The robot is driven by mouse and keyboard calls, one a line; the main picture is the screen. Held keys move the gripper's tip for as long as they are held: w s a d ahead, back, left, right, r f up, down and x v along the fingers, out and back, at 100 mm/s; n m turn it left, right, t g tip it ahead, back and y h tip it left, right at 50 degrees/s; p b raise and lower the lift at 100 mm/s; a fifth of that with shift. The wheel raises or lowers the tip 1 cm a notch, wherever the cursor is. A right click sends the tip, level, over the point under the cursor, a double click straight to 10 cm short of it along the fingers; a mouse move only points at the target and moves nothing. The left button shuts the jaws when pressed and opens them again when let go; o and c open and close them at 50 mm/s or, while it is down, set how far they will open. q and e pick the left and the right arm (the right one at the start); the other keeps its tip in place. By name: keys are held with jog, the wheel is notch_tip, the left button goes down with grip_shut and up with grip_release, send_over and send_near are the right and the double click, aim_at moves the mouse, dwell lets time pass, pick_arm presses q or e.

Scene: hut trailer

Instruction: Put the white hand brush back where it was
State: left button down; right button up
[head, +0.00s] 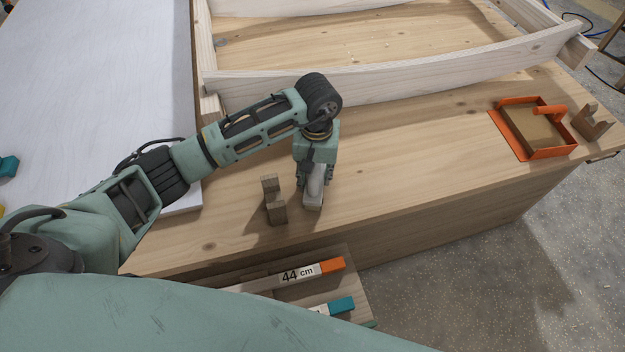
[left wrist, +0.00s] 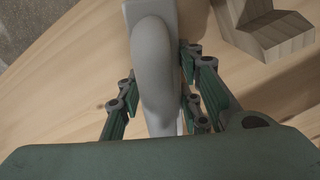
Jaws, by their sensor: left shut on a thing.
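The white hand brush (head: 312,196) is at the workbench top, near its front edge, under my left gripper (head: 316,178). In the left wrist view its curved grey-white handle (left wrist: 152,75) lies between the two green fingers of my left gripper (left wrist: 157,88), which is shut on it. The brush looks upright, close to or on the wood; whether it touches the bench I cannot tell. My right gripper is in neither view.
A notched wooden block (head: 274,203) stands just left of the brush, also seen in the left wrist view (left wrist: 265,28). An orange tray (head: 498,123) and another notched block (head: 592,122) are at the right. A pale wooden frame (head: 400,76) lies behind. The bench between is clear.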

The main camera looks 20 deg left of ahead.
pick_arm(q)
jog(key=shift+w+d+f, duration=0.1)
jog(key=shift+w+f, duration=0.05)
jog(key=shift+f, duration=0.65)
jog(key=c, duration=1.7)
grip_release()
jog(key=o, duration=0.4)
jog(key=shift+o, duration=0.4)
jog(key=shift+r, duration=0.2)
notch_tip(320, 180, up, 11)
jog(key=p, duration=0.5)
jog(key=shift+f, duration=0.1)
jog(key=shift+r, duration=0.55)
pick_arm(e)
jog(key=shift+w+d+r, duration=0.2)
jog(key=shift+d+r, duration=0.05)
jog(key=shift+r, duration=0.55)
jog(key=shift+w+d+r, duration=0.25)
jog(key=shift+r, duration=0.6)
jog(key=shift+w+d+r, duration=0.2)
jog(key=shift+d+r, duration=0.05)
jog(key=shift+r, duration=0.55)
